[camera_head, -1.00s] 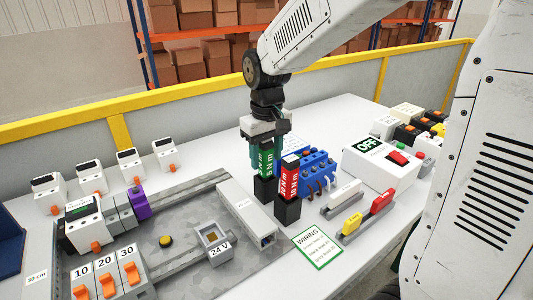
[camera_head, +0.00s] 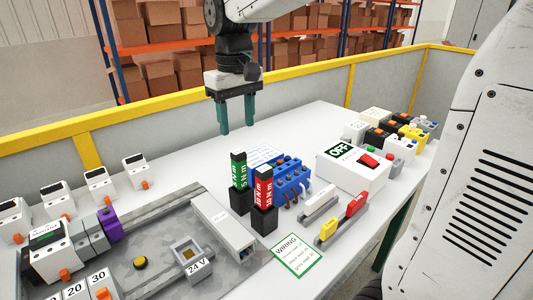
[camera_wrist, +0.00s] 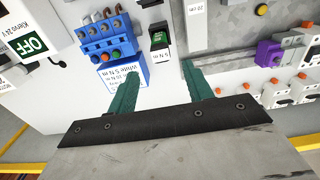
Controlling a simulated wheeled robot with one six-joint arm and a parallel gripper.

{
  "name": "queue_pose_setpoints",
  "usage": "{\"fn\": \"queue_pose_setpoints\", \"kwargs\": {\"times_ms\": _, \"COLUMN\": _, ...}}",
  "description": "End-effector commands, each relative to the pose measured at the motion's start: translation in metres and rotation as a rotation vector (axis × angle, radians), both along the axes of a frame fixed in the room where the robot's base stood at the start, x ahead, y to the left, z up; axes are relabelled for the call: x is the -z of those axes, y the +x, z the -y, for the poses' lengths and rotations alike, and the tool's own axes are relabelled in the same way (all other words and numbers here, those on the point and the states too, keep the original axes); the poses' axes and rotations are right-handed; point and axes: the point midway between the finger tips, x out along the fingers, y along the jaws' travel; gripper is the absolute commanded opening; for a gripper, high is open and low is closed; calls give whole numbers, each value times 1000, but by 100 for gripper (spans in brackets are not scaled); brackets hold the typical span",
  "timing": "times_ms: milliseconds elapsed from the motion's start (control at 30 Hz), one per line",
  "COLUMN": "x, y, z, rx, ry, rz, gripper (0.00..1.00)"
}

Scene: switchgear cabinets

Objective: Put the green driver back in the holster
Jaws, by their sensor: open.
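The green driver (camera_head: 239,172) stands upright in a black holster (camera_head: 241,202) on the white table. In the wrist view the green driver (camera_wrist: 159,40) shows from above, beyond the fingertips. A red driver (camera_head: 263,186) stands upright in its own black holster (camera_head: 264,219) just to the right. My gripper (camera_head: 237,130) is open and empty, raised above and behind the green driver, apart from it. Its two teal fingers also show spread apart in the wrist view (camera_wrist: 155,80).
A blue terminal block (camera_head: 291,177) and a white OFF box (camera_head: 352,166) stand to the right. A grey duct (camera_head: 222,225) and the mounting plate (camera_head: 140,245) lie to the left. Yellow-topped barriers (camera_head: 180,111) run behind. The table's back middle is clear.

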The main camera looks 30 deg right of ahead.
Motion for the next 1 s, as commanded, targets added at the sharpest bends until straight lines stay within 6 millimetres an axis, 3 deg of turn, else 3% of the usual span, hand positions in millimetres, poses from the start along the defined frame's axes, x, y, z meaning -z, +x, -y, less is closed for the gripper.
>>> {"fn": "queue_pose_setpoints", "kwargs": {"times_ms": 167, "x": -3, "y": -29, "z": 5, "rx": 21, "ry": 1, "rz": 14, "gripper": 51}}
{"fn": "queue_pose_setpoints", "kwargs": {"times_ms": 367, "x": 8, "y": -119, "z": 19, "rx": 89, "ry": 3, "rz": 56, "gripper": 51}}
{"fn": "queue_pose_setpoints", "kwargs": {"times_ms": 500, "x": 30, "y": -178, "z": 26, "rx": 140, "ry": 5, "rz": 85, "gripper": 51}}
{"fn": "queue_pose_setpoints", "kwargs": {"times_ms": 600, "x": 46, "y": -209, "z": 28, "rx": 168, "ry": 7, "rz": 100, "gripper": 51}}
{"fn": "queue_pose_setpoints", "kwargs": {"times_ms": 767, "x": 64, "y": -234, "z": 30, "rx": 194, "ry": 8, "rz": 112, "gripper": 51}}
{"fn": "queue_pose_setpoints", "kwargs": {"times_ms": 1000, "x": 67, "y": -238, "z": 31, "rx": 199, "ry": 7, "rz": 113, "gripper": 51}}
